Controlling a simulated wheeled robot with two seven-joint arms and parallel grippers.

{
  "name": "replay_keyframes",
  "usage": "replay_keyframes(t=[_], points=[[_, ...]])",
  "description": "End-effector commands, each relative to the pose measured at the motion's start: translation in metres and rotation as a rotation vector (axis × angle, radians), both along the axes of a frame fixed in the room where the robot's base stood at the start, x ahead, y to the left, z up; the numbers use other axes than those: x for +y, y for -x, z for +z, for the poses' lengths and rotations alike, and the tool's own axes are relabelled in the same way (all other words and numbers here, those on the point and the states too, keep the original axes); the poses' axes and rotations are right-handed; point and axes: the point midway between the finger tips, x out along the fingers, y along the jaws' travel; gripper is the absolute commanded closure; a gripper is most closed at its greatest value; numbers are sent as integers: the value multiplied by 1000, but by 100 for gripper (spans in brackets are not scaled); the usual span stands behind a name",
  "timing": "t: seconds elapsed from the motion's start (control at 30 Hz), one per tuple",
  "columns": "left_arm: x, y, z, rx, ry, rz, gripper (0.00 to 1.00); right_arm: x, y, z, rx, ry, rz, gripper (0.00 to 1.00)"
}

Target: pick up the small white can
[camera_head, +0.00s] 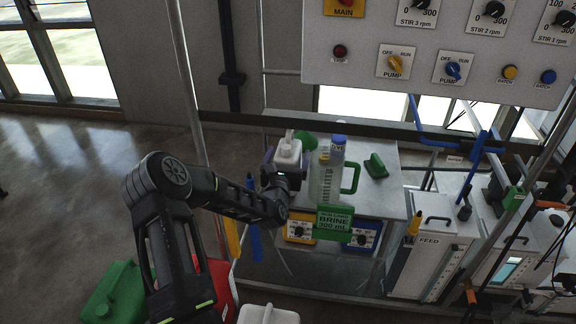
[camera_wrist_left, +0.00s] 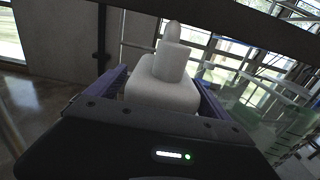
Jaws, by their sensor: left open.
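The small white can (camera_head: 288,150), a squarish body with a narrower neck and cap, is at the left part of the grey table (camera_head: 385,195). My left gripper (camera_head: 285,162) is open, with its purple fingers on either side of the can. In the left wrist view the can (camera_wrist_left: 162,88) stands between the two fingers of the gripper (camera_wrist_left: 163,80). Whether the fingers touch it cannot be told. Its base is hidden by the gripper. My right gripper is not in view.
A green object (camera_head: 376,166) lies farther right. A control panel (camera_head: 440,45) hangs above. Larger green (camera_head: 115,295) and white (camera_head: 268,315) containers stand low in front.

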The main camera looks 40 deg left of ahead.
Motion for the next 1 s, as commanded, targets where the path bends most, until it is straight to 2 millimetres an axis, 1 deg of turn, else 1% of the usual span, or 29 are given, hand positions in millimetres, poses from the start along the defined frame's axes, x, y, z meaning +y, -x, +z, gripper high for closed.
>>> replay_keyframes(t=[0.43,1.0], points=[[0,0,0,-1,0,1,10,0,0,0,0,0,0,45],[0,0,0,-1,0,0,57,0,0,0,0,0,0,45]])
